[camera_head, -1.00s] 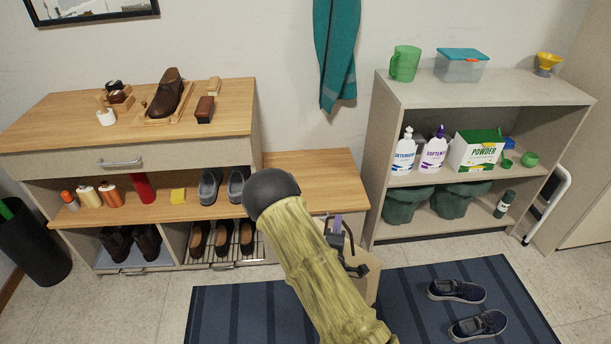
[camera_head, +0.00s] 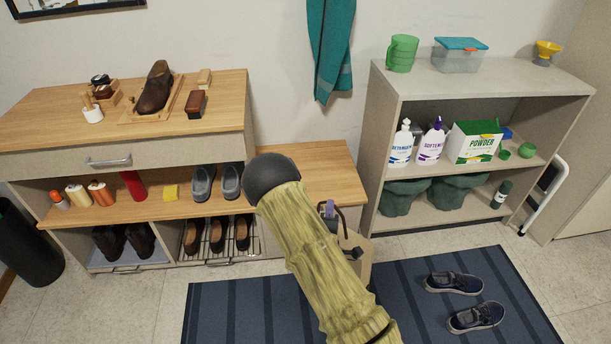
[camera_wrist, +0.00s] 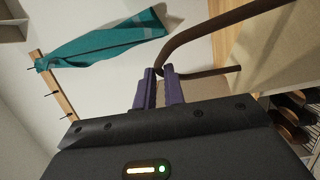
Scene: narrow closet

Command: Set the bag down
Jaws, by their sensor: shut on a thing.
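The bag (camera_head: 361,262) is tan with a dark brown handle and hangs partly behind my arm, in front of the bench. My gripper (camera_head: 329,209) has purple fingers, shut on the bag's handle. In the wrist view the fingers (camera_wrist: 158,87) are close together at the handle (camera_wrist: 205,29), which curves up and to the right. My arm hides the bag's left side and lower part, so I cannot tell whether it touches anything below.
A low wooden bench top (camera_head: 315,160) lies behind the bag, with free room on it. A shoe cabinet (camera_head: 215,120) stands left, a grey shelf (camera_head: 400,105) right. A striped blue mat (camera_head: 225,310) carries two dark shoes (camera_head: 475,317). A teal towel (camera_head: 330,50) hangs on the wall.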

